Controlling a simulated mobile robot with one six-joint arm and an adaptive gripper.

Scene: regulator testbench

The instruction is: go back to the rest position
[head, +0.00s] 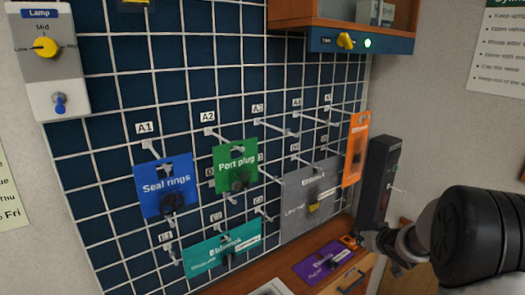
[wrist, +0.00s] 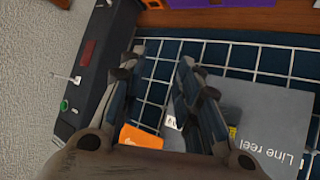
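My gripper (head: 364,240) is at the lower right in the head view, low beside the pegboard and below a tall black box (head: 375,180). The black joint of my arm fills the right edge there. No object is held. The grey Line reel card (wrist: 270,125) is right of the fingers, and an orange card (wrist: 140,137) shows low between them. The black box (wrist: 92,60) is close on the left.
The blue pegboard (head: 110,105) carries pegs with hanging cards: Seal rings (head: 150,190), Port plug (head: 232,158), a teal one (head: 205,258) and an orange one (head: 355,135). A purple card (head: 318,262) lies on the wooden ledge. A wooden cabinet (head: 290,12) overhangs above.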

